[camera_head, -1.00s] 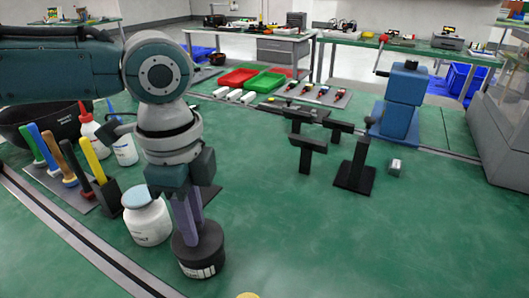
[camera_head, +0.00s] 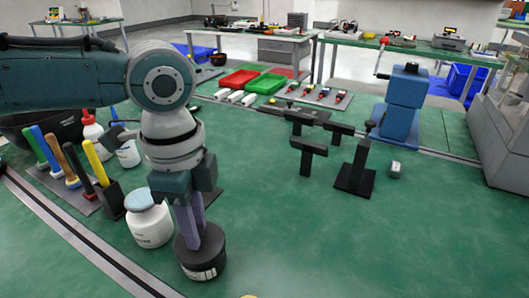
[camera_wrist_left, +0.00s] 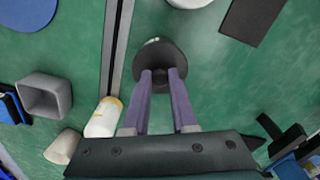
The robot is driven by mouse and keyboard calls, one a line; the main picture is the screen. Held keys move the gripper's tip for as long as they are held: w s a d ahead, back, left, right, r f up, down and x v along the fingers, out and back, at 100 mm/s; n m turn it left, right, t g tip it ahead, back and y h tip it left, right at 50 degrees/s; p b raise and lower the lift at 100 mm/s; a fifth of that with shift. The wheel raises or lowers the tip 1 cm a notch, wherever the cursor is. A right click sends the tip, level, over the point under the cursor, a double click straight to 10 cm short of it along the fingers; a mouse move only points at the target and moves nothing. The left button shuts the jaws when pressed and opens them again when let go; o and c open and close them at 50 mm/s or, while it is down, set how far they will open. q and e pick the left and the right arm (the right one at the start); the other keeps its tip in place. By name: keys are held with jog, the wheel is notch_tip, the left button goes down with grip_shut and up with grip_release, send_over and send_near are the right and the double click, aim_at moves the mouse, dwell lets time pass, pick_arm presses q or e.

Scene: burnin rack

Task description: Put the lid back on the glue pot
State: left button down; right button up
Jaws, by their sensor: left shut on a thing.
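The glue pot (camera_head: 202,267) is a short dark cylinder with a white label, standing on the green bench at the front. Its round dark top also shows in the left wrist view (camera_wrist_left: 160,48). My left gripper (camera_head: 194,244) points down onto the middle of this top. In the left wrist view its two purple fingers (camera_wrist_left: 160,76) close on a small dark part at the centre, which looks like the knob of the lid. The fingers partly hide the knob. The lid appears to rest on the pot, but the seam is too dark to judge. My right gripper is out of view.
A white jar with a pale blue cap (camera_head: 150,222) stands close left of the pot. Several upright-handled tools (camera_head: 75,165) and white bottles (camera_head: 128,153) are further left. Black stands (camera_head: 355,175) and a blue press (camera_head: 403,105) stand at the back right. The bench right of the pot is clear.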

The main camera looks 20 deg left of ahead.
pick_arm(q)
jog(key=shift+c, duration=0.8)
grip_release()
jog(key=shift+r, duration=0.1)
notch_tip(320, 180, up, 7)
jog(key=p, duration=0.8)
dwell(0.3)
grip_shut()
dwell(0.7)
